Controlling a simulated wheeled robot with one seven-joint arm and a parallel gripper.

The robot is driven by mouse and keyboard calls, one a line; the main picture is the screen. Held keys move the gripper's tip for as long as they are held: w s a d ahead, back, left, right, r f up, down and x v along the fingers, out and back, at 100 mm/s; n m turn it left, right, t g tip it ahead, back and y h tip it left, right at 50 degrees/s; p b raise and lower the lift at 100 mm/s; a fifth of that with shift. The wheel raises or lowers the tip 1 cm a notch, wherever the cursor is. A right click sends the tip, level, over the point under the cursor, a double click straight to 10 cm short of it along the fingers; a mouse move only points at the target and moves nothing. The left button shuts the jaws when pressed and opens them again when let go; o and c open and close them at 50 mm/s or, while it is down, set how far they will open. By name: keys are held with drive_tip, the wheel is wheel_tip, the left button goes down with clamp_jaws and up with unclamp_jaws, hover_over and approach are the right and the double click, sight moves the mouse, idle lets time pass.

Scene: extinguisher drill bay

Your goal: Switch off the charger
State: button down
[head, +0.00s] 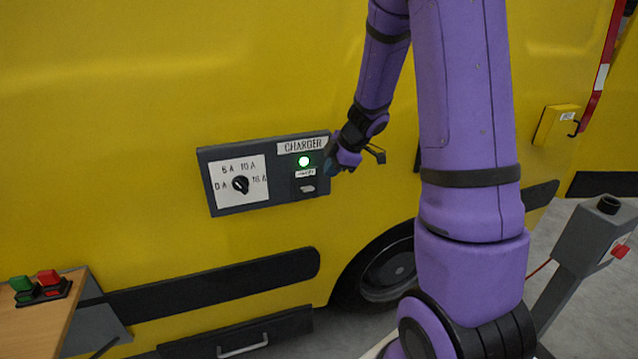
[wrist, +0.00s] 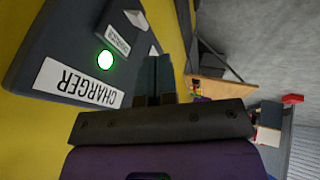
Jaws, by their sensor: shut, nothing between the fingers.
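The charger panel (head: 262,200) is a dark grey box on the yellow vehicle side, labelled CHARGER. Its black dial (head: 240,184) sits on a white plate marked 0 A, 5 A, 10 A and 16 A. A round lamp (head: 304,161) glows green, also in the wrist view (wrist: 105,60). Below it is a small labelled light grey switch (head: 307,188), seen in the wrist view at the top (wrist: 136,18). My gripper (head: 331,168) is at the panel's right edge, its fingers shut and empty in the wrist view (wrist: 157,62). Contact with the panel cannot be told.
A wooden table (head: 45,325) at lower left holds a green button (head: 21,283) and a red button (head: 48,277). A yellow box (head: 556,125) is on the vehicle at right. A grey post (head: 590,240) stands at lower right. Black trim runs below the panel.

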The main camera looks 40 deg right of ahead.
approach(308, 195)
wheel_tip(308, 195, down, 4)
drive_tip(key=s+a, duration=0.1)
drive_tip(key=a, duration=0.2)
drive_tip(key=w, duration=0.1)
drive_tip(key=w+d+f, duration=0.1)
drive_tip(key=shift+w+f, duration=0.2)
drive_tip(key=shift+w, duration=0.15)
drive_tip(key=shift+w+d+f, duration=0.15)
drive_tip(key=shift+w+f, duration=0.05)
drive_tip(key=shift+w, duration=0.25)
drive_tip(key=shift+w+f, duration=0.2)
drive_tip(key=shift+f, duration=0.3)
drive_tip(key=shift+w+r, duration=0.1)
drive_tip(key=shift+r, duration=0.05)
